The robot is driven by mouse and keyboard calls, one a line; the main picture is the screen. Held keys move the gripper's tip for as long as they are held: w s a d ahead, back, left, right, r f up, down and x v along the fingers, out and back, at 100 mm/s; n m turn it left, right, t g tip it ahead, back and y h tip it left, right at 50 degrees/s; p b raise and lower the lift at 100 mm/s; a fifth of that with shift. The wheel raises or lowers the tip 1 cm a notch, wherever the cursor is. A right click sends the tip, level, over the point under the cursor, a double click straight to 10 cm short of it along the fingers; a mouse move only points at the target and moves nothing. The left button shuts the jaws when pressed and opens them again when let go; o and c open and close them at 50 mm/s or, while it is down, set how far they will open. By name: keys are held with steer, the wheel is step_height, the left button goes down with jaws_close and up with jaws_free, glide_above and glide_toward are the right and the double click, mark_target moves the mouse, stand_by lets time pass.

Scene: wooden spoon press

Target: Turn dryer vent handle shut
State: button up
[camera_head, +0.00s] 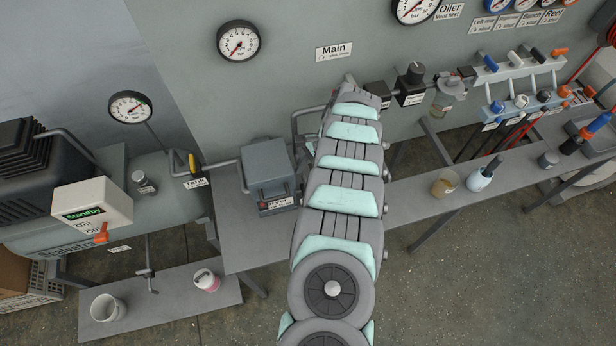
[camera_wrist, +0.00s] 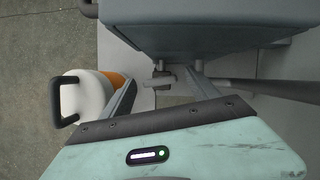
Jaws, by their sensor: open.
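In the wrist view a large grey body (camera_wrist: 205,25) fills the top. Below it is a small fitting with a short pale grey bar (camera_wrist: 158,82), which may be the vent handle. My gripper (camera_wrist: 164,77) is open, with a finger on either side of this fitting. Contact cannot be told. My arm hides the gripper in the head view.
In the wrist view a white rounded object (camera_wrist: 88,97) with a dark handle and an orange part is close left of the left finger. A grey pipe (camera_wrist: 275,88) runs right. In the head view a control box (camera_head: 92,203) stands left and cups (camera_head: 445,183) stand right.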

steer(key=shift+c, duration=0.3)
steer(key=c, duration=1.3)
steer(key=shift+r+m+p, duration=0.1)
steer(key=shift+m+p, duration=0.4)
steer(key=shift+p, duration=0.05)
steer(key=shift+s+m+t+y+p, duration=0.1)
steer(key=shift+m+t+y+p, duration=0.35)
steer(key=shift+m, duration=0.45)
steer(key=o, duration=1.4)
steer(key=shift+c, duration=0.2)
steer(key=shift+h, duration=0.25)
steer(key=v, duration=1)
steer(key=shift+d+r, duration=0.2)
steer(key=shift+d, duration=0.05)
